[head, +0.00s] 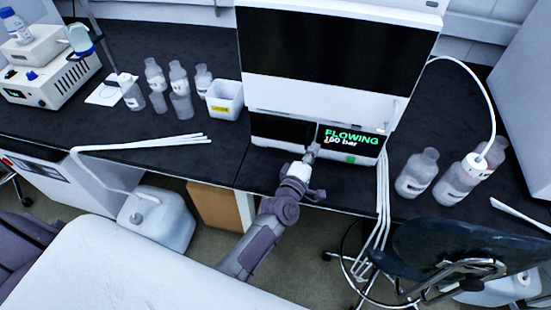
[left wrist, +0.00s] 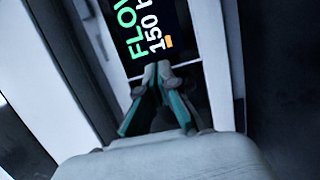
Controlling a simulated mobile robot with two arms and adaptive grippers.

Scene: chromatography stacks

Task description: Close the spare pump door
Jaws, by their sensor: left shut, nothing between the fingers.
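The white and black chromatography stack (head: 335,50) stands on the dark bench. At its base are a dark panel (head: 282,130) on the left and a lit display (head: 350,139) on the right reading FLOWING in green. The display also shows, turned sideways, in the left wrist view (left wrist: 143,28), with 150 under the green word. I cannot tell which part is the spare pump door, or whether it is open. My left gripper (head: 312,150) is shut and empty in front of the base, by the display's left edge. Its fingertips (left wrist: 158,70) show just below the display in the wrist view; contact is unclear. My right gripper is not in view.
Several bottles (head: 180,92) and a small labelled tub (head: 225,99) stand left of the stack. White tubes (head: 384,195) hang over the bench edge. A dark chair (head: 440,248) is at the lower right.

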